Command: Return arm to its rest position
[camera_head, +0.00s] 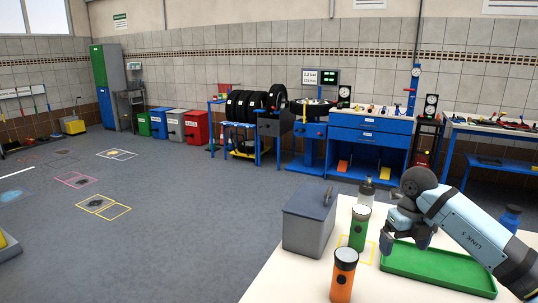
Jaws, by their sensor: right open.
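My right arm comes in from the right edge, and its gripper (405,243) points down over the white table. The gripper is open and no object shows between its fingers. Whether a fingertip touches the tray cannot be told. My left gripper is not in view.
An orange cylinder (343,277) stands at the table's front, and a grey box (310,220) with a handle at its left. A clear bottle (366,191) stands behind. Blue workbenches (370,140) line the back wall. The grey floor (190,220) at left is mostly clear.

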